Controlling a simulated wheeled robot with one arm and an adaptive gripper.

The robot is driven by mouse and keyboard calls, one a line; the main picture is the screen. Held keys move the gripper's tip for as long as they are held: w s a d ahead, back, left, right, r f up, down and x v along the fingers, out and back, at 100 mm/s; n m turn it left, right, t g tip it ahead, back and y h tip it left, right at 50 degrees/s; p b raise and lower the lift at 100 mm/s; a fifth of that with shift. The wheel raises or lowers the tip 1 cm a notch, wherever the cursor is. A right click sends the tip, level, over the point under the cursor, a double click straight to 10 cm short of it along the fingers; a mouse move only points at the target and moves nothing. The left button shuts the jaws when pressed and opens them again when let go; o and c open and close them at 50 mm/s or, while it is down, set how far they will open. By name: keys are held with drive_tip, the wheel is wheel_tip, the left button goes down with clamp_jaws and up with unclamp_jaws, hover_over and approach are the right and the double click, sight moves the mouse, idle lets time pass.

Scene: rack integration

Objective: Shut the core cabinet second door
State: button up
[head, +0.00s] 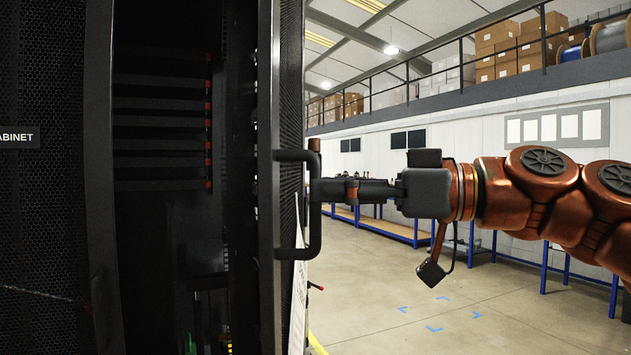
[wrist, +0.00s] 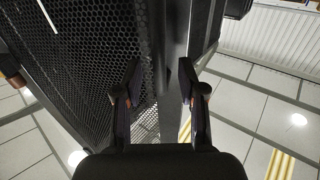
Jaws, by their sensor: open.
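The core cabinet (head: 100,230) stands at the left in the head view, with its dark interior exposed. An open black door (head: 270,100) shows nearly edge-on at its right side. A black bar handle (head: 301,253) projects from the door. My gripper (head: 326,190) reaches in from the right, its tips at the handle's upright bar; I cannot tell whether they touch it. In the wrist view my gripper (wrist: 160,82) has its two fingers apart, in front of the perforated mesh door (wrist: 90,60) and a dark upright strip. Whether the handle lies between the fingers is unclear.
Dark slots with red marks (head: 160,130) fill the cabinet. Blue-framed workbenches (head: 400,230) stand along the far wall under a mezzanine with boxes (head: 500,45). The concrete floor (head: 400,300) to the right of the door is clear, with blue corner markings.

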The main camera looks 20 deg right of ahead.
drive_tip(key=shift+x, duration=1.3)
clamp_jaws()
